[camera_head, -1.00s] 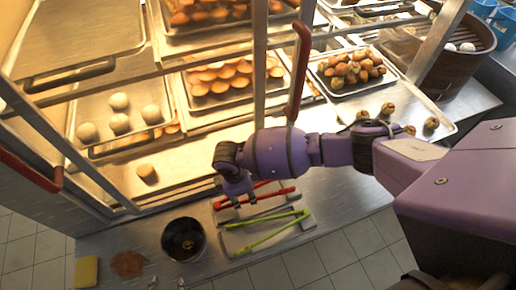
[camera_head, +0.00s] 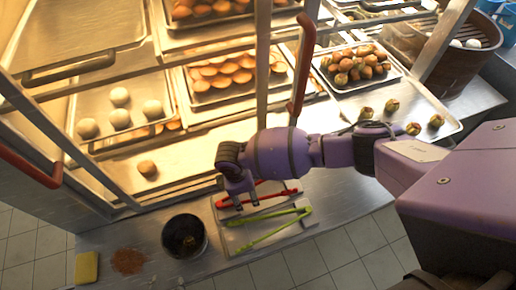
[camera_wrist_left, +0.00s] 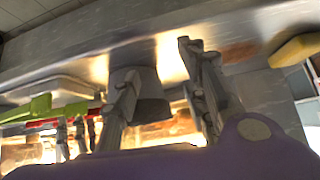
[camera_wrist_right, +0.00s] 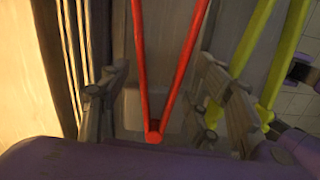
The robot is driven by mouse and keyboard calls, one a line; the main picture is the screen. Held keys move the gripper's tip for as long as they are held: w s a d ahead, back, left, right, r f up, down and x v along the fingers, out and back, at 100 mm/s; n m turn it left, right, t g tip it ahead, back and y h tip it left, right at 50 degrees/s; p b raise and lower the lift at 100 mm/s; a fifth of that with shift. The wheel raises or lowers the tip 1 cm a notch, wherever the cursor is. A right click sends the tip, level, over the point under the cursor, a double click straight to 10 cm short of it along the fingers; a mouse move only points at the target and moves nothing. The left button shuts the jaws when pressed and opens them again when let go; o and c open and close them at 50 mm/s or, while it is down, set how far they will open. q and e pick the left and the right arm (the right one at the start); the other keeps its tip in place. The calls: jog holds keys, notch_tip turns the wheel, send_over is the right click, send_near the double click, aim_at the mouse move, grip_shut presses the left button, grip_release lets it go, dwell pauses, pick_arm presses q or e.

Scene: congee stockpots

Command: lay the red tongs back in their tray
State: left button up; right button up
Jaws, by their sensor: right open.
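The red tongs (camera_head: 268,197) lie over the back part of a grey tray (camera_head: 232,238) on the steel counter. The pictures do not show clearly whether they rest on it. My right gripper (camera_head: 240,200) is open above their joined end. In the right wrist view the red tongs (camera_wrist_right: 145,60) run between the open fingers (camera_wrist_right: 165,105), with the joined end nearest me and the arms spreading away. My left gripper (camera_wrist_left: 160,80) is open and empty in the left wrist view, its fingers on either side of the view of a dark pot (camera_wrist_left: 150,105).
Green tongs (camera_head: 270,232) lie on the tray's front part. The black pot (camera_head: 184,237) stands left of the tray, with a yellow sponge (camera_head: 86,268) farther left. A rack with trays of buns (camera_head: 225,75) and its red handle (camera_head: 301,65) stand behind.

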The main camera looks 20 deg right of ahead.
notch_tip(320, 180, up, 12)
jog(key=a, duration=0.1)
jog(key=shift+a, duration=0.2)
jog(key=s+a+f+m+y, duration=0.1)
jog(key=s+a+m+y, duration=0.15)
jog(key=s, duration=0.45)
jog(key=s+a+f+m+y, duration=0.1)
jog(key=s+a+m+y, duration=0.15)
jog(key=s, duration=0.45)
jog(key=s+d+m+t+h, duration=0.1)
jog(key=s+d+m+h, duration=0.1)
jog(key=s+d+m, duration=0.7)
jog(key=s+d+m+h, duration=0.3)
jog(key=s+d, duration=0.4)
jog(key=d, duration=0.6)
jog(key=w+a+f+t+y+p, duration=0.1)
jog(key=w+a+f+t, duration=0.3)
jog(key=w+f+t, duration=0.3)
jog(key=shift+w+f+t+y, duration=0.3)
jog(key=shift+w+f, duration=0.35)
jog(key=shift+w, duration=0.5)
